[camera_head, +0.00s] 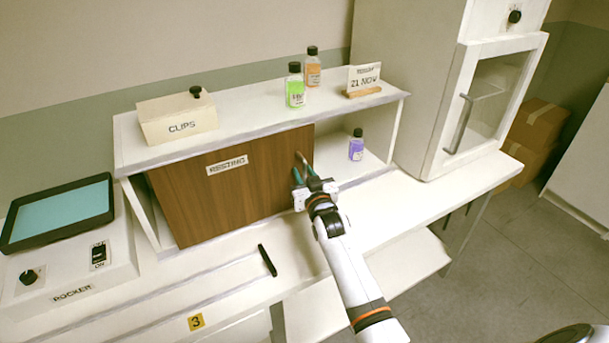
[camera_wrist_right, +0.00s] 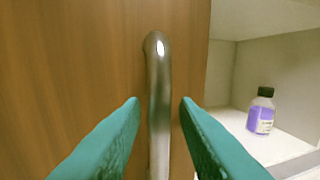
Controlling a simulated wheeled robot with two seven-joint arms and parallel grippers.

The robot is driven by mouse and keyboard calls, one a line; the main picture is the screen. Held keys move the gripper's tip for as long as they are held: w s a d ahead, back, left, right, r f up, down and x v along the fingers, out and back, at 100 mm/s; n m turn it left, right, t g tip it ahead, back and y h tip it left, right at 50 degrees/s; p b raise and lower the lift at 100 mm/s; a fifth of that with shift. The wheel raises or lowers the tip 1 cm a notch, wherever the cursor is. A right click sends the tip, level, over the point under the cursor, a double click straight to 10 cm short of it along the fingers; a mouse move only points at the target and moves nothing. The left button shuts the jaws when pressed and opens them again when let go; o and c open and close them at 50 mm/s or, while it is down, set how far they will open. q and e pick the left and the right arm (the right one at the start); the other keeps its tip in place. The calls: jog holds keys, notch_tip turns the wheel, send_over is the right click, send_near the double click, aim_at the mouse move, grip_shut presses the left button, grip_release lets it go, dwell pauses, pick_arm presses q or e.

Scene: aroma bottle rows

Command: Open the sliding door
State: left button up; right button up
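The brown wooden sliding door (camera_head: 225,190), labelled "RESTING", covers the left and middle of the white shelf unit. The right part of the unit stands open, and a gap also shows at its left end. The door's metal handle (camera_wrist_right: 158,95) is upright near the door's right edge; it also shows in the head view (camera_head: 302,162). My right gripper (camera_head: 302,172) is at the handle. In the wrist view its teal fingers (camera_wrist_right: 160,103) are open, one on each side of the handle, with space between. My left gripper is not in view.
A purple bottle (camera_head: 356,145) stands in the open right compartment. Green (camera_head: 295,88) and orange (camera_head: 312,68) bottles, a clips box (camera_head: 178,118) and a date sign (camera_head: 364,80) stand on top. A rocker device (camera_head: 70,250) is at left, a white cabinet (camera_head: 420,90) at right.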

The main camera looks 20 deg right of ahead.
jog(key=s+a, duration=0.1)
jog(key=s, duration=1.1)
jog(key=shift+a+b, duration=0.2)
jog(key=shift+b, duration=0.25)
jog(key=s+a+f+n+g+y, duration=0.15)
jog(key=s+f+g, duration=0.3)
jog(key=s, duration=0.55)
jog(key=s+a+f+n+g, duration=0.1)
jog(key=s+a+f+g, duration=0.3)
jog(key=s, duration=0.6)
jog(key=s+a+f+n+g+y, duration=0.1)
jog(key=s+f+g, duration=0.2)
jog(key=s+g, duration=0.5)
jog(key=s+f+t, duration=0.1)
jog(key=s+f, duration=0.2)
jog(key=f, duration=2.2)
jog(key=s+d+f+g, duration=0.1)
jog(key=s+d+f, duration=0.1)
jog(key=s+f, duration=1.5)
jog(key=shift+s+d+f, duration=0.15)
jog(key=shift+d+f, duration=0.1)
jog(key=shift+f, duration=0.15)
